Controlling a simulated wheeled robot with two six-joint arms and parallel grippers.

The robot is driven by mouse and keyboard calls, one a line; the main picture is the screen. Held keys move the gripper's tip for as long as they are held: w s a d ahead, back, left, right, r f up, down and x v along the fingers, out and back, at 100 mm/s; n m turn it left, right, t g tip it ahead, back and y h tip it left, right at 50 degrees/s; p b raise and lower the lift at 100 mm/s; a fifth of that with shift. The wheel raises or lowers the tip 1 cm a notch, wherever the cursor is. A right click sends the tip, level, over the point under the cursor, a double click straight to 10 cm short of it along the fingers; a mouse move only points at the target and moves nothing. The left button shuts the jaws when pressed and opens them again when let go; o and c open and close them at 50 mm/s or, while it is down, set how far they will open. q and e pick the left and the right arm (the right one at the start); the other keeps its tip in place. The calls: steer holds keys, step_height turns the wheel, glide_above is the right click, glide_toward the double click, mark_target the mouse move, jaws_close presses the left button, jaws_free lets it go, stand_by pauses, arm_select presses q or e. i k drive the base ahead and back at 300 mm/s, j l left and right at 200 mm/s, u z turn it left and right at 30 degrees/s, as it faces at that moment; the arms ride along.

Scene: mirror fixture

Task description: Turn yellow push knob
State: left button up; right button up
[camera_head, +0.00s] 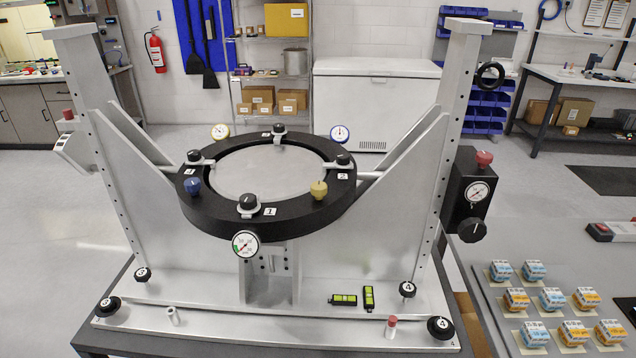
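The yellow push knob (319,189) stands on the front right of the black ring (205,213) of the mirror fixture. It is upright on the ring's top face, just right of the label "1" and the black knob (248,203). Nothing touches it, and it is fully visible from above. Neither of my grippers is in view.
A blue knob (192,186) sits on the ring's left side. Tall grey uprights (462,90) stand on both sides of the ring. A black box with a gauge and red knob (484,158) is at right. Small boxes (573,331) lie on the right table.

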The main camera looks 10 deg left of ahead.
mark_target(318, 189)
steer(key=k+l+u, duration=0.1)
steer(key=k+l, duration=0.2)
steer(key=l, duration=0.2)
steer(key=k+l+u, duration=0.1)
steer(key=k+l, duration=0.25)
steer(key=l, duration=0.15)
steer(key=k+l+u, duration=0.1)
steer(key=k+l, duration=0.25)
steer(key=l, duration=0.1)
